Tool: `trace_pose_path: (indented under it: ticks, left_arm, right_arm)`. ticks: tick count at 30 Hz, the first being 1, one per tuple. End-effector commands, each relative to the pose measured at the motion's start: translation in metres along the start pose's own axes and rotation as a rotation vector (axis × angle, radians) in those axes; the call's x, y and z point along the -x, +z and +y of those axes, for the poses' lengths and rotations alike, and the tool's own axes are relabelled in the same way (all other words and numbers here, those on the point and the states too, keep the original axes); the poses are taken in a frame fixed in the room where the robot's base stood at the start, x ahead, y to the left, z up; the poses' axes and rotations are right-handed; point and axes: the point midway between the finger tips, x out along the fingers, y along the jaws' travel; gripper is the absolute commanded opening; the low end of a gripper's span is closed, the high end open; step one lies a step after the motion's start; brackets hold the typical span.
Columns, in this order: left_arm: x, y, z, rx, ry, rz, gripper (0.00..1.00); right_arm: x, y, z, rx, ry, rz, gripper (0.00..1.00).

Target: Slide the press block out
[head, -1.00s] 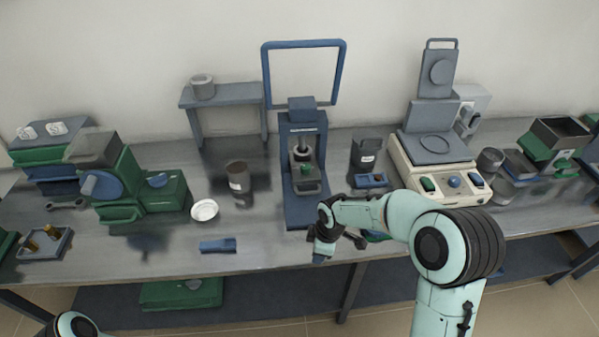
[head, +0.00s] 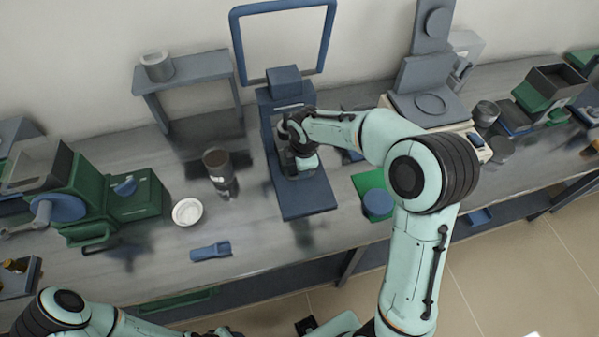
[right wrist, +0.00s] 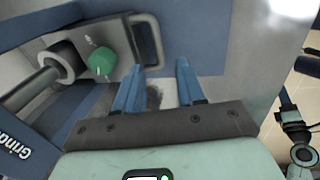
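The grinding press (head: 283,110) stands on the bench with its blue base plate (head: 308,205) toward me. In the right wrist view the grey press block (right wrist: 108,35) carries a green knob (right wrist: 102,62) and a loop handle (right wrist: 155,45) on its right side. My right gripper (head: 300,155) is at the front of the press and hides most of the block in the head view. In the right wrist view its two blue fingers (right wrist: 162,68) are apart with nothing clearly held. The left fingertip is close to the handle; contact cannot be told.
A blue frame (head: 285,45) rises behind the press. A dark jar (head: 217,165), a white dish (head: 187,212) and a blue tool (head: 210,251) lie to the left. A green item with a blue round top (head: 377,203) is at right. The bench front is mostly clear.

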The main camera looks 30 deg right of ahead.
Motion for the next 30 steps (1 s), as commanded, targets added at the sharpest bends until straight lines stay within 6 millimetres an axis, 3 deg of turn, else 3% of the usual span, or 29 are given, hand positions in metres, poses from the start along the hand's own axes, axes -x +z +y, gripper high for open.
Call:
trace_pose_path:
  ticks: [3, 9, 22, 23, 26, 30]
  left_arm:
    - [-0.001, 0.0, -0.001, 0.0, 0.0, 0.0, 0.43]
    - [-0.002, 0.001, -0.001, 0.0, 0.0, -0.001, 0.43]
    - [-0.002, 0.001, -0.001, 0.0, 0.0, 0.0, 0.43]
    - [-0.002, 0.001, -0.001, 0.0, 0.0, 0.0, 0.43]
    - [-0.002, 0.001, -0.001, 0.0, 0.0, 0.0, 0.43]
    - [-0.002, 0.001, -0.001, 0.0, 0.0, 0.0, 0.43]
  right_arm:
    - [-0.026, 0.0, -0.001, 0.0, -0.004, -0.001, 0.39]
    - [-0.053, 0.0, 0.0, -0.001, -0.002, 0.0, 0.39]
    - [-0.063, 0.0, 0.001, -0.001, 0.001, 0.001, 0.39]
    - [-0.063, 0.0, 0.001, -0.001, 0.001, 0.001, 0.33]
    - [-0.062, 0.0, 0.001, -0.001, 0.001, 0.001, 0.0]
    - [-0.062, 0.0, 0.001, -0.001, 0.001, 0.001, 0.0]
